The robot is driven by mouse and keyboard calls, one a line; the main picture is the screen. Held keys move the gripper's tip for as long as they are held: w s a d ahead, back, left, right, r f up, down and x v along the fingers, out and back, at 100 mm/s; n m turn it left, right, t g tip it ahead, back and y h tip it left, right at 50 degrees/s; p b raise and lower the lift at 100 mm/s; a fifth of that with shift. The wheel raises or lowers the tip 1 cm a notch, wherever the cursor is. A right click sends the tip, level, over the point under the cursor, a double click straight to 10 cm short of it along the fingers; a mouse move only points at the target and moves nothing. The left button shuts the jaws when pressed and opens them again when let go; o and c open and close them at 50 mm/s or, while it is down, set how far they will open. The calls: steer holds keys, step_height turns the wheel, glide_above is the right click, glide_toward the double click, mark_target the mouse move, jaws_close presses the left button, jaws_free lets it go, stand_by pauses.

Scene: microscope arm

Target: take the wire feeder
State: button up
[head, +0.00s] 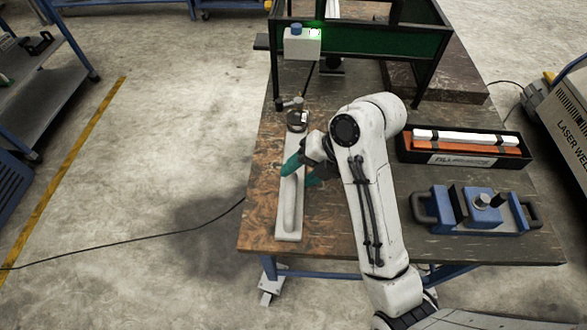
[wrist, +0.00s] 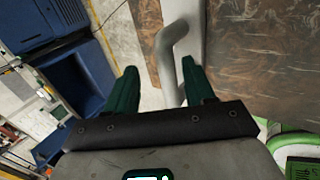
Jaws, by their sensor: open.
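A long pale grey plate (head: 290,232) with a raised handle bar (head: 289,203) lies along the left edge of the wooden table. A round gauge-like part (head: 297,120) is at its far end. My gripper (head: 302,173) is open over this plate, its teal fingers by the handle. In the wrist view, the grey handle (wrist: 167,50) shows between the open fingers of my gripper (wrist: 159,67); I cannot tell if they touch it. A blue device (head: 484,208) with dark side handles stands at the table's right front. No label shows which of these is the wire feeder.
A black tray (head: 463,160) with white and orange bars is at the right of the wooden table (head: 330,225). A dark green frame (head: 370,48) with a lit box (head: 303,43) stands at the back. The table's front middle is clear left of my arm.

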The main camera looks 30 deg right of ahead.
mark_target(295, 183)
steer(key=x, duration=0.4)
steer(key=shift+s+d+f, duration=0.1)
steer(key=shift+s+f, duration=0.15)
steer(key=shift+s, duration=0.1)
steer(key=shift+w+a+f, duration=0.2)
steer(key=shift+a+f, duration=0.05)
steer(key=shift+f, duration=0.25)
steer(key=shift+c, duration=0.2)
jaws_close()
steer(key=shift+w+r, duration=0.1)
steer(key=shift+r, duration=0.05)
